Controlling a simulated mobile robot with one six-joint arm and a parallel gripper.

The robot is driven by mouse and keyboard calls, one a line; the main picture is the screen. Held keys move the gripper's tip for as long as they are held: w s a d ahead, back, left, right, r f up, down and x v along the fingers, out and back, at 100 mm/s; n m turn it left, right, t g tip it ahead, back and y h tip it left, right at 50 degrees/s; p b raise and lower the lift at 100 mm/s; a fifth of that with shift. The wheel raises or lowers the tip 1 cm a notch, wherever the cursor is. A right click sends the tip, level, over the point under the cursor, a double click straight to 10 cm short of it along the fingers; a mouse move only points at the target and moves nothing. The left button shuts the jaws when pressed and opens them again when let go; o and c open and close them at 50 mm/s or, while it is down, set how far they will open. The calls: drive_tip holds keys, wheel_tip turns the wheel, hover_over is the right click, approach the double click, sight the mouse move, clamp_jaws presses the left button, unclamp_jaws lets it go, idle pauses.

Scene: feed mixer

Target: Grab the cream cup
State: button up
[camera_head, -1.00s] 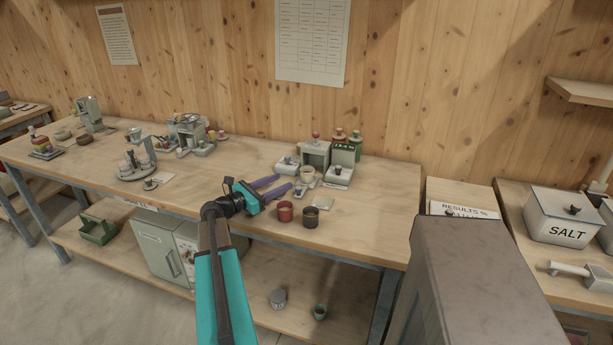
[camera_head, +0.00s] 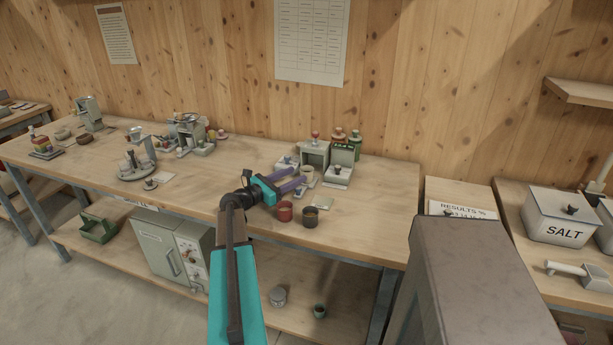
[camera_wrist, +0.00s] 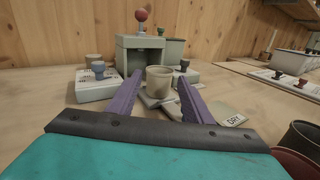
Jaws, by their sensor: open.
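The cream cup (camera_wrist: 159,80) stands upright in the middle of the wrist view, on a small grey stand in front of a grey box-shaped device. It also shows in the head view (camera_head: 307,171), partly hidden by the fingers. My gripper (camera_head: 299,178) is open, its two purple fingers pointing at the cup. In the wrist view the fingertips appear on the cup's left and right, with a gap on each side. Whether the tips reach the cup's depth I cannot tell. Nothing is held.
A red cup (camera_head: 284,211) and a dark cup (camera_head: 310,217) stand on the bench just right of my gripper. A card marked DRY (camera_wrist: 230,116) lies right of the fingers. A white block with a blue knob (camera_wrist: 97,85) is left of the cup.

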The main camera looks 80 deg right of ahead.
sight(301, 172)
drive_tip(key=shift+p+x, duration=0.45)
drive_tip(key=shift+x, duration=2.05)
drive_tip(key=c, duration=0.7)
drive_tip(key=shift+r, duration=0.1)
drive_tip(key=shift+r+b, duration=0.35)
drive_tip(key=shift+r, duration=1.25)
drive_tip(key=w+a+b, duration=0.1)
drive_tip(key=a, duration=0.4)
drive_tip(key=w+a+r+b, duration=0.1)
drive_tip(key=a, duration=0.4)
drive_tip(key=w+a, duration=0.1)
drive_tip(key=a, duration=0.4)
drive_tip(key=shift+w+a+r+b, duration=0.2)
drive_tip(key=shift+a+r+b, duration=0.1)
drive_tip(key=shift+a+b, duration=0.1)
